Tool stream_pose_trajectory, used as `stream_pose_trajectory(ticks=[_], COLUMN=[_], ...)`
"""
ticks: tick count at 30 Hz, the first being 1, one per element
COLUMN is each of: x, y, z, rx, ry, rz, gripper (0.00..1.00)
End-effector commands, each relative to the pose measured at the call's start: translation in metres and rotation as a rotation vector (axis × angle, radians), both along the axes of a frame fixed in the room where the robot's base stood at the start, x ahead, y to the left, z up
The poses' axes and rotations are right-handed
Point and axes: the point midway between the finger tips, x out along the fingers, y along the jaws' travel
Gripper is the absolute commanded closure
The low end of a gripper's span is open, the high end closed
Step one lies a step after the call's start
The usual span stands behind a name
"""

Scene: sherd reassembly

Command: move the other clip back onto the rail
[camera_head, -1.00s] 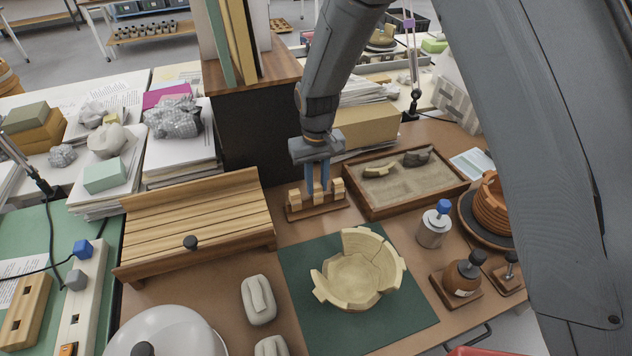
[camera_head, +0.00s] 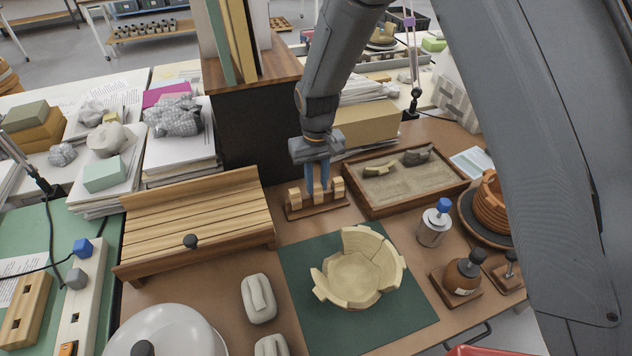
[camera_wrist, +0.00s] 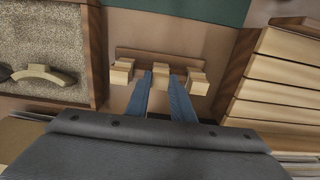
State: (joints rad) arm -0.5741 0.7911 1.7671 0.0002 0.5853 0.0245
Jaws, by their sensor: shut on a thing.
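The wooden rail (camera_head: 330,206) lies on the table between the slatted wooden rack and the sand tray. Three pale wooden clips are along it: one at the left (camera_head: 295,198), one in the middle (camera_head: 318,198) and one at the right (camera_head: 338,187). My gripper (camera_head: 318,188) points down with its blue fingers around the middle clip, shut on it. In the wrist view the middle clip (camera_wrist: 160,70) sits between the fingertips, with the other clips (camera_wrist: 121,73) (camera_wrist: 197,83) on either side, apart from the fingers. The fingers partly hide the middle clip's seating on the rail.
A sand tray (camera_head: 365,203) with sherds stands close at the right. The slatted rack (camera_head: 200,215) is at the left. A partly assembled bowl (camera_head: 355,280) rests on a green mat (camera_head: 300,300) in front. A dark cabinet (camera_head: 250,140) stands behind.

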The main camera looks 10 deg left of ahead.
Motion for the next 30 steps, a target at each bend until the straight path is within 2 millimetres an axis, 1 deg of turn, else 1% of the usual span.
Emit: stream_pose_trajectory(ticks=[1,2,3,5,13,17,20,27,30], x=[0.0,0.0,0.0,0.0,0.0,0.001,0.001,0.001,0.0], y=[0.0,0.0,0.0,0.0,0.0,0.0,0.001,0.001,0.001], z=[0.0,0.0,0.0,0.0,0.0,0.007,0.019,0.057,0.069], rx=[0.0,0.0,0.0,0.0,0.0,0.001,0.002,0.002,0.002], ry=[0.0,0.0,0.0,0.0,0.0,-0.002,-0.003,-0.003,-0.003], rz=[0.0,0.0,0.0,0.0,0.0,0.0,0.0,0.0,0.0], gripper=[0.88,0.74,0.67,0.57,0.57,0.57,0.57,0.57,0.57])
